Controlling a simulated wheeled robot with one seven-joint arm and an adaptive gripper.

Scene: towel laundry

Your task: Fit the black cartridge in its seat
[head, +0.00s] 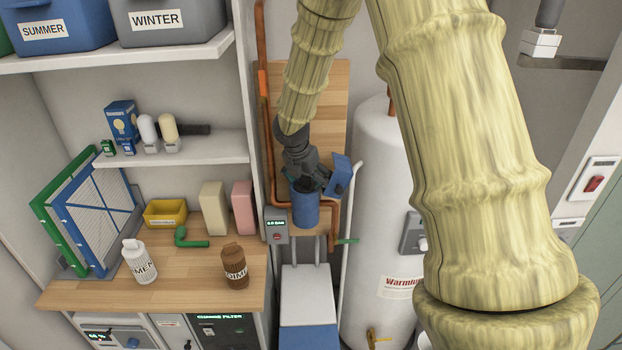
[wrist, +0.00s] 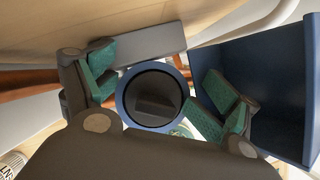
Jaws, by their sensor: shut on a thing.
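The black cartridge (wrist: 152,95) shows in the wrist view as a dark round end with a lighter block-like shape on it, ringed by a blue rim. My gripper (head: 306,184) is above the blue cylindrical seat (head: 305,212) in the head view. In the wrist view its green-padded fingers (wrist: 154,98) stand on either side of the cartridge, shut on it. The exact contact is hard to see. The cartridge appears lined up with the seat's round opening (wrist: 183,76), but its depth is hidden. In the head view my gripper covers the cartridge.
A blue open box-like part (head: 340,175) is close on the gripper's right. A grey gauge box (head: 276,225) and copper pipe (head: 266,110) are at left. A white tank (head: 375,250) stands at right. The wooden counter (head: 195,280) holds bottles and blocks.

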